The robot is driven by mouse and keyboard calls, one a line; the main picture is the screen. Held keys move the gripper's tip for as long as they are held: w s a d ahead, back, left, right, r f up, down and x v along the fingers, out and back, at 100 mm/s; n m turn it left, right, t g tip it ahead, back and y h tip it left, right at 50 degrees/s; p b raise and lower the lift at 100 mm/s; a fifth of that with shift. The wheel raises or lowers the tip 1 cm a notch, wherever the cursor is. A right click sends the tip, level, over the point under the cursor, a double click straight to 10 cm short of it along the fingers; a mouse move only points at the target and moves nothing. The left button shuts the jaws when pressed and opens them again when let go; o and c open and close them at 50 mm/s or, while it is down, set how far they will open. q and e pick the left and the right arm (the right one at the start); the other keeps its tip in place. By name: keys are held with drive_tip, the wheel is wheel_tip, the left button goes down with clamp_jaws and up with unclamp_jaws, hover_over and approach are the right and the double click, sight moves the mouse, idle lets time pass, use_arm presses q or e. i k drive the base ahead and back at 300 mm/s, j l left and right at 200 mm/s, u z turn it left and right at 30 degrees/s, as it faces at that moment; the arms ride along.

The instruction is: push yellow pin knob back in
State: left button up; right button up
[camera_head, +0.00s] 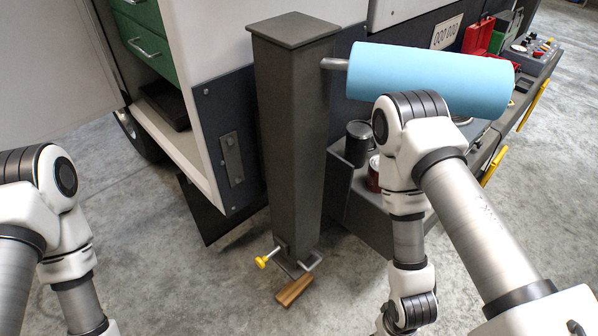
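The yellow pin knob (262,262) is at the lower left of the dark grey post (290,140), near its foot. A short silver rod (274,253) runs from the knob up to the post's side, so the knob stands a little out from it. A silver bent bar (308,264) shows at the foot's right side. My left arm is at the far left and my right arm is to the right of the post. Both arms run out of the bottom of the picture, and neither gripper shows. Nothing touches the knob.
A blue roll (430,80) sits on a bar right of the post. A grey shelf (345,190) holds cans, including a dark one (358,142). The floor left of the knob is clear.

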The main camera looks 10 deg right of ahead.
sight(260, 263)
drive_tip(key=k+j+z, duration=0.1)
drive_tip(key=j, duration=0.4)
drive_tip(key=k+j+z, duration=0.1)
drive_tip(key=j, duration=0.4)
drive_tip(key=k+j, duration=0.1)
drive_tip(key=j, duration=0.35)
drive_tip(key=j+z, duration=0.05)
